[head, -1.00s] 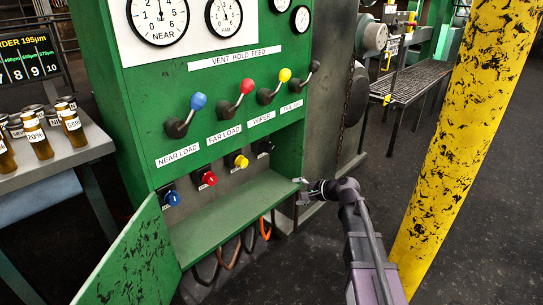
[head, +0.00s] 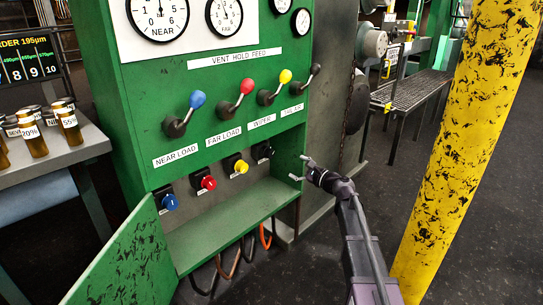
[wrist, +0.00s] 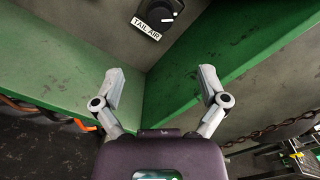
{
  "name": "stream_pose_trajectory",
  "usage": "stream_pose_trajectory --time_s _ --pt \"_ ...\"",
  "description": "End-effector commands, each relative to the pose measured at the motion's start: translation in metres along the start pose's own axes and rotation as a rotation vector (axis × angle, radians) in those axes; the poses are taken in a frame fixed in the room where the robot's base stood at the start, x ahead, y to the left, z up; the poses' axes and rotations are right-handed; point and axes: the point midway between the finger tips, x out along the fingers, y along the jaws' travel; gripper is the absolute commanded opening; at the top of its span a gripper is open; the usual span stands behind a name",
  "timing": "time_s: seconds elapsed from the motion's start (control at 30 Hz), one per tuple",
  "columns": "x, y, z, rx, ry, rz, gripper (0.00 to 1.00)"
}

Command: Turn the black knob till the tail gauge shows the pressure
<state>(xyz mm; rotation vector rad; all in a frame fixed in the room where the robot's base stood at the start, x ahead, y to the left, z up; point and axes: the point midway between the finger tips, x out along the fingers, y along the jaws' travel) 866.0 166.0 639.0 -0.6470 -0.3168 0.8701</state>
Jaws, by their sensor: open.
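The black knob (head: 262,151) is at the right end of the row of knobs in the open recess of the green cabinet. In the wrist view the knob (wrist: 160,12) shows at the top edge, partly cut off, beside a TAIL AIR label (wrist: 146,29). My gripper (head: 300,168) is open and empty, to the right of and slightly below the knob, apart from it. In the wrist view its fingers (wrist: 160,80) are spread below the knob. A small gauge (head: 301,21) at the top right of the panel may be the tail gauge; its reading is too small to tell.
Blue (head: 170,202), red (head: 208,183) and yellow (head: 241,167) knobs sit left of the black one. Coloured levers (head: 242,87) stick out above. The green door (head: 125,262) hangs open at left. A yellow post (head: 455,150) stands right of my arm.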

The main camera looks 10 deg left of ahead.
Motion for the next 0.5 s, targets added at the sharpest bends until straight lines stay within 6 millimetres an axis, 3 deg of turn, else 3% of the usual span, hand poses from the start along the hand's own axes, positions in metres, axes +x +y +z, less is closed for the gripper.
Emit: stream_pose_trajectory --time_s 0.27,0.5 --pt "0.014 -0.001 -0.001 -0.001 0.0 0.001 0.93" --pt "0.043 -0.001 -0.001 -0.001 0.0 0.001 0.93"
